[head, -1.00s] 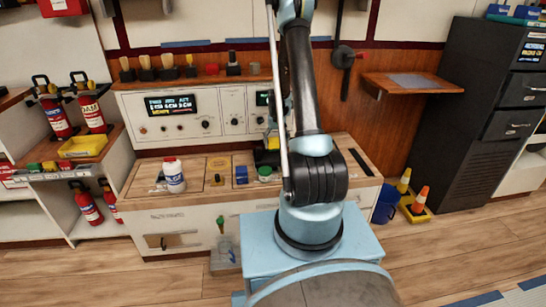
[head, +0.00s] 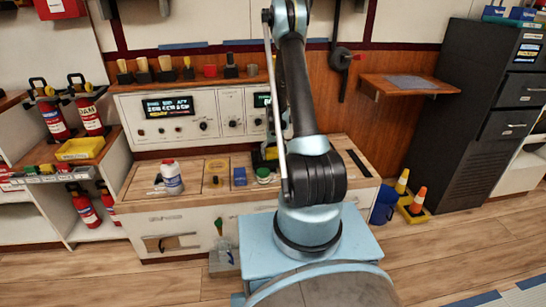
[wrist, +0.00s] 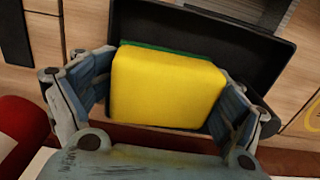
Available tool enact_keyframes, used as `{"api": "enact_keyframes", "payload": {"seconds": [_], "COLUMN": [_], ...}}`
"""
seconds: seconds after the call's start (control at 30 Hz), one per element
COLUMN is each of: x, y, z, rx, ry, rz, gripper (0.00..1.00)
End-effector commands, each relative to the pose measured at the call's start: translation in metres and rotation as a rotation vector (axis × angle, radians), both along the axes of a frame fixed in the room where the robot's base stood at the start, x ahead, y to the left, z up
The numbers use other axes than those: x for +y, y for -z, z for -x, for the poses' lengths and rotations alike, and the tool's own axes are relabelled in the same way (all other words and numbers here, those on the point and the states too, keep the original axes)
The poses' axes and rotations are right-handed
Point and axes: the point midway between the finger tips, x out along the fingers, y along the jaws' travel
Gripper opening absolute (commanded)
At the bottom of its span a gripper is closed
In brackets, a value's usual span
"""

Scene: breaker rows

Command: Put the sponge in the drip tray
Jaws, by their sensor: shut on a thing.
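The sponge (wrist: 168,88), yellow with a green layer along its far edge, is held between the two fingers of my gripper (wrist: 165,95) in the wrist view. A black open tray (wrist: 262,58), which looks like the drip tray, lies behind and around the sponge in that view. I cannot tell whether the sponge touches it. In the head view my arm hides most of the gripper and the sponge at the workbench.
The wooden workbench (head: 140,185) carries a white bottle (head: 172,178), a blue block (head: 240,176) and a green-lidded jar (head: 263,175) left of my arm. A control panel (head: 190,118) stands behind. A red rounded thing (wrist: 18,130) is close to the left finger.

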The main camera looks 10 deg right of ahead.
Motion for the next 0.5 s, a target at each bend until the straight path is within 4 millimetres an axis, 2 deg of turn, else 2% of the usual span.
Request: {"api": "enact_keyframes", "payload": {"seconds": [0.43,0.47,0.5], "x": [0.0030,0.0029,0.0027], "y": [0.0115,0.0111,0.0109], "z": [-0.0001,-0.0001,-0.0001], "rx": [0.000,-0.001,-0.001], "ry": [-0.003,-0.003,-0.003], "rz": [-0.005,-0.005,-0.004], "gripper": [0.55,0.98,0.98]}}
